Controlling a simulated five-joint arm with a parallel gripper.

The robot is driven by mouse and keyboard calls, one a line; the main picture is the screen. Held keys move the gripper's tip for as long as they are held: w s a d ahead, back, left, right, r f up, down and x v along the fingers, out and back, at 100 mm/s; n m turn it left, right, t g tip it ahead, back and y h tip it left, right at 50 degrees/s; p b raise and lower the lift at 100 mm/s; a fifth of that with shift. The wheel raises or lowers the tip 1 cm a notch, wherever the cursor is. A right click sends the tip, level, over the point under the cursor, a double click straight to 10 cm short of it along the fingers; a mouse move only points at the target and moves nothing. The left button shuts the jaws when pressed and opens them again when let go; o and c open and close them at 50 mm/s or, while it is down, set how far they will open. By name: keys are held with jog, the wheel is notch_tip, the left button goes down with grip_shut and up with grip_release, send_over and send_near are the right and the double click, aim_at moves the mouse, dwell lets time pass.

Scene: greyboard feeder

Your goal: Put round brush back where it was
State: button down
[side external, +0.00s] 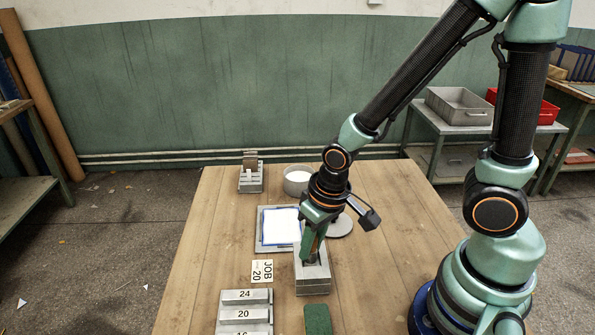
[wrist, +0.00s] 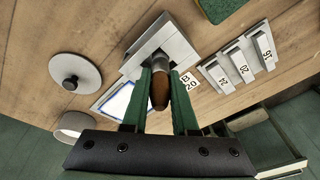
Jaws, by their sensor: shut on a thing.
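My gripper (side external: 311,258) points down over a grey block-shaped holder (side external: 312,282) on the table. In the wrist view my gripper's green fingers (wrist: 160,68) are shut on the round brush (wrist: 159,91), whose brown handle and grey collar show between them. The fingertips are right at the holder (wrist: 158,46), which has a recess in its top. The brush's lower end is hidden, so I cannot tell how deep it sits in the holder.
A blue-edged white sheet on a grey board (side external: 281,228) lies behind the holder. A JOB 20 card (side external: 262,271), numbered grey blocks (side external: 245,314) and a green pad (side external: 318,319) are near.

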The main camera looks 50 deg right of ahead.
jog(key=shift+f, duration=0.1)
jog(key=c, duration=0.7)
grip_release()
notch_tip(320, 180, up, 12)
jog(key=s, duration=0.2)
jog(key=d+r+t, duration=0.1)
jog(key=d+r, duration=0.1)
jog(key=w+d+r+t, duration=0.1)
jog(key=d+r, duration=0.1)
jog(key=w+d+r+t, duration=0.1)
jog(key=d+r, duration=0.1)
jog(key=d, duration=0.1)
jog(key=shift+w+r+n+h, duration=0.1)
jog(key=shift+r+n+h, duration=0.2)
jog(key=shift+r+n, duration=0.1)
